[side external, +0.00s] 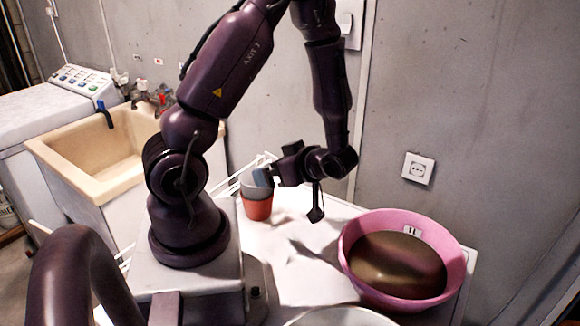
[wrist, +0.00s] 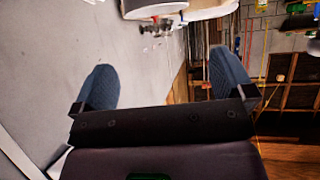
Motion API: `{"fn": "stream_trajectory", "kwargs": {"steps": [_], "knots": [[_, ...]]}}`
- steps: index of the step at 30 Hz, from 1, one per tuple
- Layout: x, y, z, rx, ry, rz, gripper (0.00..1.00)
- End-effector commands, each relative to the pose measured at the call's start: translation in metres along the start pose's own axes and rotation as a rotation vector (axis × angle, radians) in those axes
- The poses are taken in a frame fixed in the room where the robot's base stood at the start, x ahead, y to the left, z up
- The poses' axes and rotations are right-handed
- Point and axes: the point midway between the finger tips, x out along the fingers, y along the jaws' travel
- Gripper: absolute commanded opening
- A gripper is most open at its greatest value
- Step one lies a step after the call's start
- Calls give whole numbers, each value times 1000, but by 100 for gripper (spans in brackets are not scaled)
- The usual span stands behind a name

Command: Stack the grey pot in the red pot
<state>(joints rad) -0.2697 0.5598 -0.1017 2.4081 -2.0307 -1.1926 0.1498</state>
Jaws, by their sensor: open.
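The grey pot (side external: 252,187) sits upright in the red pot (side external: 258,210) on the white worktop in the side view, with its upper part showing above the red rim. How deep it sits is hidden. My gripper (side external: 262,177) is beside the grey pot's upper right side, pointing left, and a blue-grey finger overlaps the pot in the picture. I cannot tell whether it touches. In the wrist view my gripper (wrist: 160,85) is open, its two blue fingers wide apart with nothing between them. Neither pot shows in the wrist view.
A pink basin (side external: 358,226) holding a dark rounded item stands on the right of the worktop (side external: 300,270). A white wire rack (side external: 235,180) is behind the pots. A beige sink (side external: 60,160) is at the left. A white round rim (side external: 340,316) shows at the front.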

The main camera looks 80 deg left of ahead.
Motion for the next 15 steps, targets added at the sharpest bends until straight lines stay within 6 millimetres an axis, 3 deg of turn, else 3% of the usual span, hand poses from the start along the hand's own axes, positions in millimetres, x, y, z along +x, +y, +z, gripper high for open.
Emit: {"fn": "stream_trajectory", "kwargs": {"steps": [3,10,13,15], "knots": [[-21,1,0,-1,-1,4,100],[-41,6,0,-7,-26,38,100],[-56,33,1,-27,-131,202,100],[-81,62,0,-32,-254,403,100]]}}
